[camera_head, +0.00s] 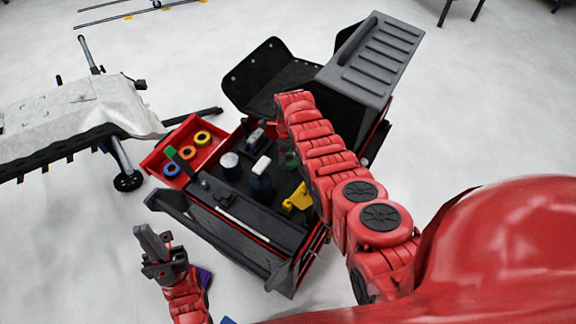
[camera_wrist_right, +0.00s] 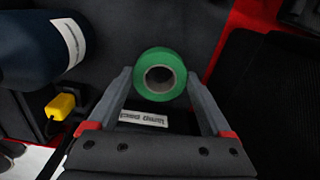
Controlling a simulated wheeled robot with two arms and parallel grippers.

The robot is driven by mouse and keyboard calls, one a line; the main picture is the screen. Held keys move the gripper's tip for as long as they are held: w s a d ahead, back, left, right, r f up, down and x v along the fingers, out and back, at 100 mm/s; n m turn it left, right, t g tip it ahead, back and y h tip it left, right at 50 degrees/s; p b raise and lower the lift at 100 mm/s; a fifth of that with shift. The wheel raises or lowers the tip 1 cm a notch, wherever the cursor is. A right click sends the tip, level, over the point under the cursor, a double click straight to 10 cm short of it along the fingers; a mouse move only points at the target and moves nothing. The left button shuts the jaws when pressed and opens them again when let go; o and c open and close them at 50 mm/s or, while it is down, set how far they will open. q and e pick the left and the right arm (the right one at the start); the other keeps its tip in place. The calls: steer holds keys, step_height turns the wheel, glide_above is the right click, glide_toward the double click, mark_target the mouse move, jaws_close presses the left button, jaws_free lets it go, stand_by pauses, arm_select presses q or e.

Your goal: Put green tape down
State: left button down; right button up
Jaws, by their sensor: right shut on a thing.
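The green tape (camera_wrist_right: 148,88) is a roll with a dark hole in its core, held between the two fingers of my right gripper (camera_wrist_right: 160,88) in the right wrist view. The fingers touch its sides, above a dark surface with a white printed label (camera_wrist_right: 142,118). In the head view my right arm reaches over the black cart, and its own links hide the gripper. A small green patch shows beside the arm there; I cannot tell if it is the tape. My left gripper (camera_head: 153,243) is left of the cart over the floor; its finger gap is unclear.
The black cart top (camera_head: 228,192) holds a dark bottle (camera_head: 261,180), a yellow tool (camera_head: 298,198) and other items. A red tray (camera_head: 155,160) at its left holds blue, orange and yellow tape rolls. A grey lid panel (camera_head: 372,62) stands behind. A covered stand (camera_head: 75,105) is at left.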

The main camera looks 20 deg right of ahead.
step_height(320, 180, down, 3)
steer(key=shift+w+b, duration=0.15)
steer(key=shift+b, duration=0.9)
steer(key=shift+f+b, duration=0.35)
steer(key=shift+b, duration=0.05)
steer(key=shift+r, duration=0.15)
steer(key=o, duration=1.2)
steer(key=shift+c, duration=0.2)
step_height(320, 180, up, 12)
steer(key=p, duration=1)
